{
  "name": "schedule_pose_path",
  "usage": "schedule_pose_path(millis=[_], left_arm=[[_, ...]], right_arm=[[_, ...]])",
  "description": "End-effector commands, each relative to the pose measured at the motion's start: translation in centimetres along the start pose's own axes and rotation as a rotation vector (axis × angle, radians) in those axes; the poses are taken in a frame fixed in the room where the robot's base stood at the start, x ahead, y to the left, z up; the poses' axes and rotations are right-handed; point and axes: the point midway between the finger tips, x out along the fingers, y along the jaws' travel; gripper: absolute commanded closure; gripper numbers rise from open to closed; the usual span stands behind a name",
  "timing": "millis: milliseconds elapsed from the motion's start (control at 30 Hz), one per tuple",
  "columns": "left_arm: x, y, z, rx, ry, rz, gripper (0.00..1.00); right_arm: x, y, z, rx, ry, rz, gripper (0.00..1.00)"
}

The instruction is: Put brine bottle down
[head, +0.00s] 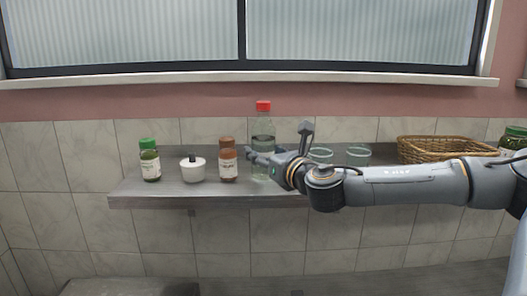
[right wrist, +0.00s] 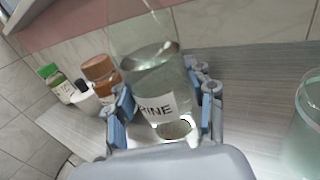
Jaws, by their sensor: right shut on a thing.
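The brine bottle (head: 263,139) is clear with a red cap and stands upright at the shelf, its base at about shelf height. In the right wrist view the bottle (right wrist: 150,80) shows a white label with part of the word "BRINE". My right gripper (head: 262,158) reaches in from the right and is shut on the bottle's lower part. Its blue finger pads (right wrist: 165,110) sit on both sides of the bottle. I cannot tell whether the bottle's base touches the shelf. My left gripper is not in view.
On the grey shelf (head: 135,190) stand a green-capped jar (head: 149,160), a white pot (head: 193,170) and a brown-capped jar (head: 227,160) close left of the bottle. Two glasses (head: 357,155) and a wicker basket (head: 440,149) stand to the right, behind my arm.

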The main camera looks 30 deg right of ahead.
Motion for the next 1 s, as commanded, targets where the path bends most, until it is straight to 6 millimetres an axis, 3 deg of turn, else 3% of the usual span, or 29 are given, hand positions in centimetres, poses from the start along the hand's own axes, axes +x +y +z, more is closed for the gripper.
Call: schedule_pose_path(millis=[333, 367, 433, 467, 867, 1000], left_arm=[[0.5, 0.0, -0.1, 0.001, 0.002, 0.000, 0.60], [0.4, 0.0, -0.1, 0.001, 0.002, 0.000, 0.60], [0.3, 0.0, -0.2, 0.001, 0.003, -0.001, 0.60], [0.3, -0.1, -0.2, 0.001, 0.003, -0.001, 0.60], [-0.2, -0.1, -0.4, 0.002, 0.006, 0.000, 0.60], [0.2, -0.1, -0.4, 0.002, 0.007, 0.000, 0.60]], right_arm=[[0.0, 0.1, -0.2, -0.002, -0.004, 0.000, 0.69], [0.0, 0.0, -0.2, -0.001, -0.001, 0.001, 0.40], [0.0, 0.0, -0.2, -0.001, -0.001, 0.000, 0.26], [0.0, 0.0, -0.2, -0.001, -0.001, 0.000, 0.23], [0.0, 0.0, 0.2, 0.000, -0.001, 0.000, 0.23], [-1.1, -0.1, 0.1, 0.001, -0.003, -0.002, 0.23]])
